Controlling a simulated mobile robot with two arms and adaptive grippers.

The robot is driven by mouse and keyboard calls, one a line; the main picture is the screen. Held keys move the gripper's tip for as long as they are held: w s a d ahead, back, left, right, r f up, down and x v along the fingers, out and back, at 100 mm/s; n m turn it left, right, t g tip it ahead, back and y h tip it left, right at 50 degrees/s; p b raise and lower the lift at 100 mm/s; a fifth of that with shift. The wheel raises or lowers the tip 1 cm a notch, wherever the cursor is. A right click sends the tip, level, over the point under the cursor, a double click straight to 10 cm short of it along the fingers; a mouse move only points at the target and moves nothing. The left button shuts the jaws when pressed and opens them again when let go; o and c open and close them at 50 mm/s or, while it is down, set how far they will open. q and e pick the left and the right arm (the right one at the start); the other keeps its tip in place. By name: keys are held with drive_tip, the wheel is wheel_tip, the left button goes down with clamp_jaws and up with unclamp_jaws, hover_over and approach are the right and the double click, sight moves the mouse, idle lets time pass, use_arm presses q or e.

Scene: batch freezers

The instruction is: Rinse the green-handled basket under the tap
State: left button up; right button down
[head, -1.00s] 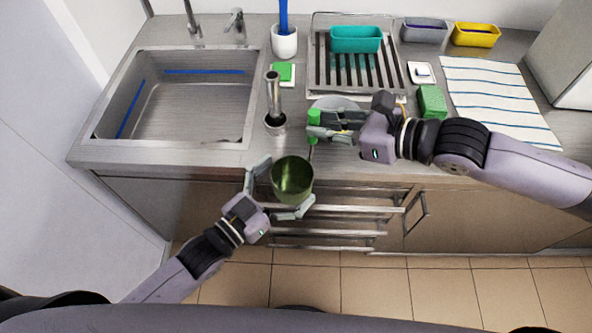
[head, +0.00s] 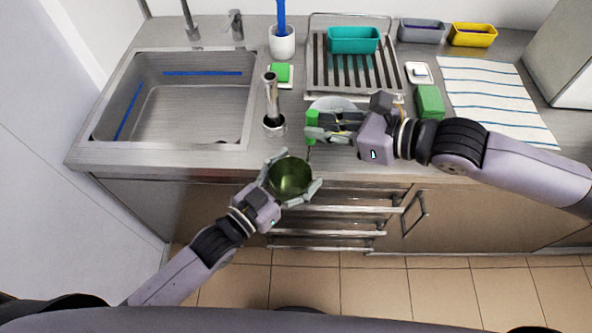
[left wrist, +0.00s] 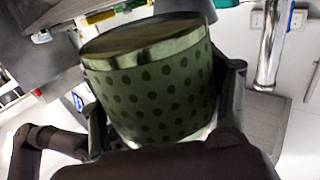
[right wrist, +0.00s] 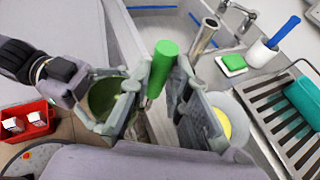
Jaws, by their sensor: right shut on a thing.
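The green-handled basket (head: 290,179) is a green, round, open cup with rows of dark dots on its wall in the left wrist view (left wrist: 155,90). It is in front of the counter's edge. Its upright green handle (head: 312,124) is between the fingers of my right gripper (head: 318,130), shut on it; the handle also shows in the right wrist view (right wrist: 162,68). The link between handle and cup is mostly hidden. My left gripper (head: 296,174) has its fingers spread around both sides of the cup. The sink (head: 185,110) and tap (head: 192,28) are at the left.
A steel cylinder (head: 271,100) stands between sink and right gripper. Behind are a white holder with a blue brush (head: 282,43), a green sponge (head: 282,73) and a drying rack (head: 318,75) with a teal tub (head: 353,40). A pale dish (head: 335,103) is partly hidden by my right gripper.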

use_arm(q)
drive_tip(key=c, duration=0.6)
drive_tip(key=shift+c, duration=0.2)
use_arm(e)
drive_tip(key=c, duration=1.4)
unclamp_jaws()
use_arm(q)
drive_tip(key=shift+s+r, duration=0.1)
use_arm(e)
drive_tip(key=shift+v, duration=3.6)
